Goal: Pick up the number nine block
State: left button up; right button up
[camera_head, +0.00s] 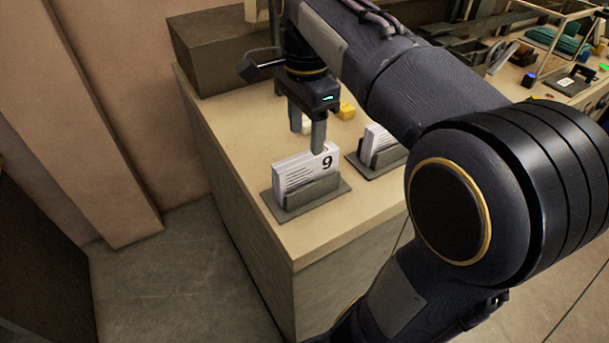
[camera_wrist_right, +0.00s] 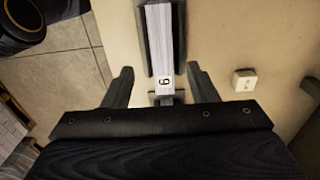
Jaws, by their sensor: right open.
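My left gripper is not in view.
A second grey holder with white cards (camera_head: 377,143) stands to the right, partly behind my arm. A small yellow block (camera_head: 346,111) lies behind the gripper. A small white piece (camera_wrist_right: 245,80) lies right of the fingers. A brown box (camera_head: 215,50) stands at the back left.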

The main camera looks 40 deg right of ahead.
aim_at(306, 156)
notch_tip(306, 156, down, 7)
jog(key=shift+w+d+f, duration=0.1)
jog(key=shift+w+f, duration=0.05)
jog(key=shift+f, duration=0.05)
jog(key=shift+c, duration=0.2)
grip_shut()
